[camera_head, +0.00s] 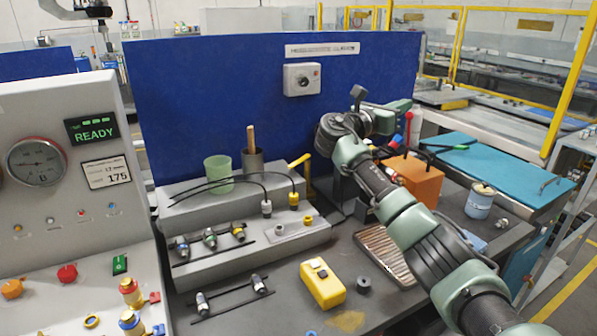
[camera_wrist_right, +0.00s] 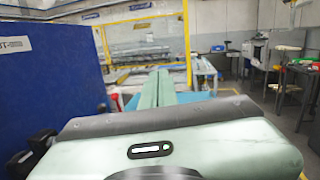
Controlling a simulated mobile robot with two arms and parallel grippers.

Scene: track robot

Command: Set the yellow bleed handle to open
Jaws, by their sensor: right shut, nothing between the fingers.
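The yellow bleed handle (camera_head: 300,160) shows in the head view as a short yellow lever, slanting up to the right, behind the right end of the grey stepped block. Its mount is partly hidden. My right gripper (camera_head: 402,104) is up and to the right of the handle, in front of the blue panel's right edge, apart from the handle. In the right wrist view its two pale green fingers (camera_wrist_right: 156,88) lie together, shut and empty, pointing away from the handle, which is not in that view. My left gripper is not in view.
The grey block (camera_head: 245,235) bears black cables, fittings and a green cup (camera_head: 217,174). A blue panel (camera_head: 230,90) stands behind. An orange box (camera_head: 412,178) and a can (camera_head: 480,202) stand right. A yellow device (camera_head: 322,286) lies in front. A gauge console (camera_head: 60,190) stands left.

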